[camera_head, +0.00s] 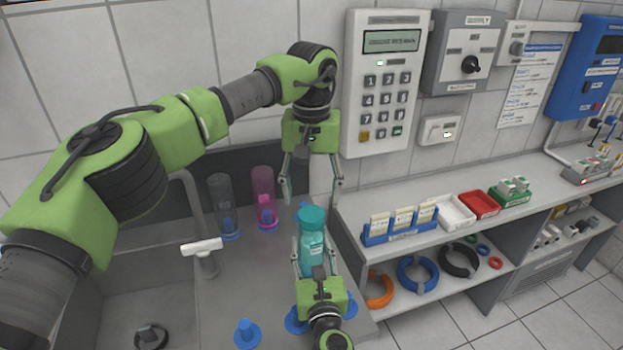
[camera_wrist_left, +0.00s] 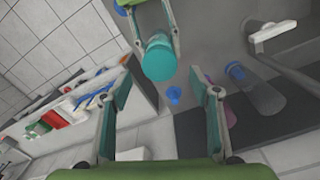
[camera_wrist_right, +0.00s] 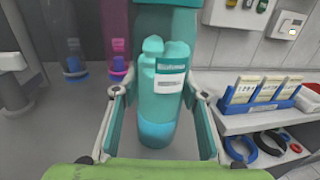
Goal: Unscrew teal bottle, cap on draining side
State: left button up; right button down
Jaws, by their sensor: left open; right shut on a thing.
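The teal bottle (camera_head: 311,252) stands upright over the draining side of the sink, with its teal cap (camera_head: 312,217) on top. My right gripper (camera_head: 312,262) is shut around its body from the front; the right wrist view shows a white label on the bottle (camera_wrist_right: 157,110) between the fingers. My left gripper (camera_head: 312,190) is open and empty, pointing down above the cap and apart from it. In the left wrist view the cap (camera_wrist_left: 159,58) lies beyond the open fingers. Whether the bottle touches the surface is hard to tell.
A clear grey bottle (camera_head: 222,203) and a pink bottle (camera_head: 264,196) stand upside down on pegs behind. An empty blue peg (camera_head: 247,334) is in front. The faucet (camera_head: 203,249) rises at left. A shelf with a blue card box (camera_head: 400,235) is at right.

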aim_at(312, 213)
pick_arm(q)
jog(key=shift+f, duration=2)
jog(key=c, duration=1.2)
jog(key=shift+o, duration=0.2)
